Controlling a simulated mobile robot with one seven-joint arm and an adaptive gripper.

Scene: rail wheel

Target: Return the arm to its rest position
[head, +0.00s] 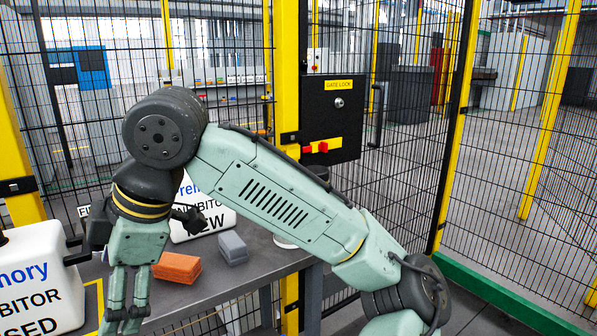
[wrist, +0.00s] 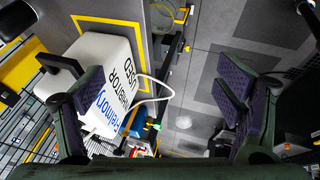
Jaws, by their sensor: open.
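My arm is pale green with dark joints and reaches from the lower right over the grey table (head: 225,285) in the head view. My gripper (head: 125,318) points down at the table's left part, close to the white jug marked "USED" (head: 35,285); its tips are near the picture's bottom edge. In the wrist view my gripper (wrist: 165,100) has its two dark ribbed pads wide apart with nothing between them. There the white jug (wrist: 115,70) lies beside and partly behind the left finger; I cannot tell whether they touch.
A second white jug (head: 205,215), partly hidden by my arm, stands farther back. An orange block (head: 177,267) and a grey block (head: 233,247) lie on the table. A mesh fence with yellow posts (head: 287,60) and a black gate lock box (head: 331,118) stand behind.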

